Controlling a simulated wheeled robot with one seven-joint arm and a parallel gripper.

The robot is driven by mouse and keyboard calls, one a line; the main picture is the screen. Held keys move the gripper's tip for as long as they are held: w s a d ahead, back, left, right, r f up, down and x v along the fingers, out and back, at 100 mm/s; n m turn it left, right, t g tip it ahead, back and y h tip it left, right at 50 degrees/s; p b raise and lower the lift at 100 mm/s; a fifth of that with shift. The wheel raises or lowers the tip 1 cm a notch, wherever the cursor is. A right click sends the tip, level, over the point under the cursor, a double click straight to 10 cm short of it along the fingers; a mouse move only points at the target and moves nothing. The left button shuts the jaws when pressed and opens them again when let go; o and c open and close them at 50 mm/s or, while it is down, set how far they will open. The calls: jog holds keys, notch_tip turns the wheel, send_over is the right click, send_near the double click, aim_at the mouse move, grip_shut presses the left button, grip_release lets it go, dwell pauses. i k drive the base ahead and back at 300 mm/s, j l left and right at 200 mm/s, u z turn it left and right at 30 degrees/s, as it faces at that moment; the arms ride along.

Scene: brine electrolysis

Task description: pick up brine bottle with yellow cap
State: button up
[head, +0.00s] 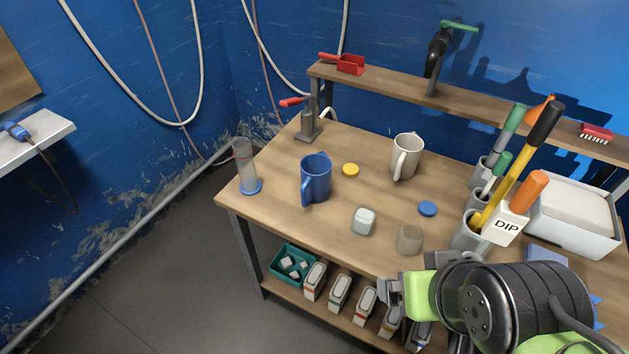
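I cannot clearly make out a bottle wearing a yellow cap. A loose yellow disc like a cap (350,170) lies flat on the workbench (275,190), right of a blue mug (316,178). A pale, whitish small container (364,221) and a greyish-beige one (410,239) stand near the front edge. A blue disc (427,208) lies behind and right of them. My gripper (391,291) is at the front edge of the bench, low in the picture, seen side-on with its fingers partly hidden; whether it holds anything cannot be told.
White packs with coloured bands (316,281) and a teal bin (292,265) sit on the lower shelf. A clear cylinder on a blue base (244,165) is at the left corner. A white mug (405,157) stands behind; tool holders and a "DIP" container (506,223) crowd the right.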

aim_at(364, 218)
jog(key=i+j, duration=0.1)
jog(key=j, duration=0.3)
jog(key=i+j+u, duration=0.1)
jog(key=j, duration=0.25)
jog(key=i+j, duration=0.15)
jog(key=j, duration=0.25)
